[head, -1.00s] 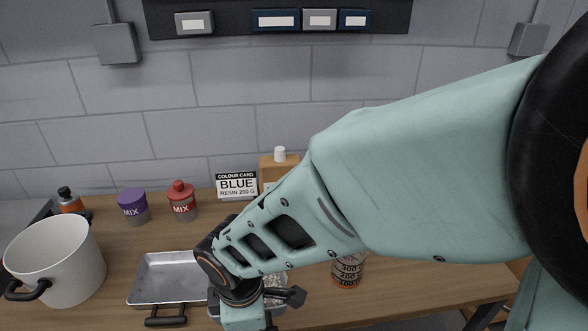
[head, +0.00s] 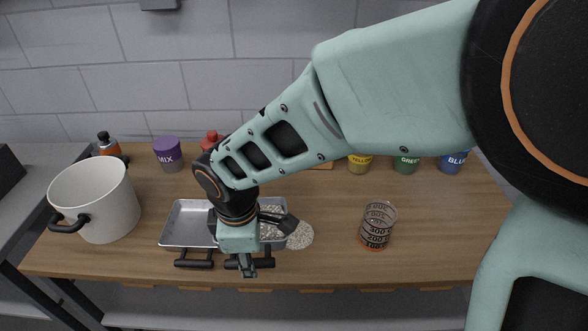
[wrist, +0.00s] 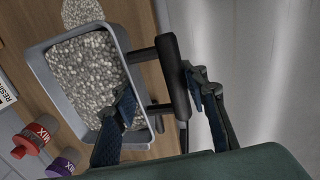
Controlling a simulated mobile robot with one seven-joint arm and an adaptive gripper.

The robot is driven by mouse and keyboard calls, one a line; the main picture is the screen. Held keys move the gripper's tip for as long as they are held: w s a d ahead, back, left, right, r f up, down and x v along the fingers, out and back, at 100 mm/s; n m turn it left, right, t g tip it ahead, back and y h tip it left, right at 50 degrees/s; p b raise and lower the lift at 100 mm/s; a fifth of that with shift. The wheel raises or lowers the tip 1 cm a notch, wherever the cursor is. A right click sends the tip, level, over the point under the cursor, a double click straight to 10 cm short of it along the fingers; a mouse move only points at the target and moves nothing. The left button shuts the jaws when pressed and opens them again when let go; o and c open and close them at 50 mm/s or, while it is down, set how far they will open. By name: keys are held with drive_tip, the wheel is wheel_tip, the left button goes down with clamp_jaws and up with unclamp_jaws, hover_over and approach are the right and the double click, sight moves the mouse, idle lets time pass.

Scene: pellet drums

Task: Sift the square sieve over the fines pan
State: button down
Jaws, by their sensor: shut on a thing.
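The square sieve is a grey tray full of pale pellets, beside the fines pan in the head view (head: 286,211); it fills the left of the wrist view (wrist: 58,98). My gripper (head: 248,268) is shut on the sieve's black handle, which lies between the fingers in the wrist view (wrist: 172,70). The fines pan (head: 186,230) is a shallow metal pan with a black handle, just left of the sieve. My wrist hides part of both. I cannot tell whether the sieve touches the table.
Loose pellets (head: 300,238) lie right of the sieve. A white pot (head: 98,205) stands left and a clear measuring cup (head: 377,226) right. Purple (head: 168,155), yellow (head: 359,164), green (head: 405,164) and blue (head: 453,161) cups line the back. Table right of the measuring cup is clear.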

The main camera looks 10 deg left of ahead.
drive_tip(key=shift+w+a, duration=0.35)
drive_tip(key=shift+a, duration=0.4)
drive_tip(key=shift+w+a, duration=0.4)
drive_tip(key=shift+a, duration=0.3)
drive_tip(key=shift+w+a, duration=0.35)
drive_tip(key=shift+a, duration=0.4)
drive_tip(key=shift+w+a+b, duration=0.15)
drive_tip(key=shift+w+a, duration=0.2)
drive_tip(key=shift+a, duration=0.4)
drive_tip(key=shift+w+a+b, duration=0.15)
drive_tip(key=shift+w+a, duration=0.15)
drive_tip(key=shift+a, duration=0.4)
drive_tip(key=w+a+p, duration=0.1)
drive_tip(key=w+a, duration=0.2)
drive_tip(key=a, duration=0.4)
drive_tip(key=shift+w+a, duration=0.2)
drive_tip(key=shift+w, duration=0.05)
drive_tip(key=shift+f+b, duration=1.1)
drive_tip(key=shift+f, duration=0.75)
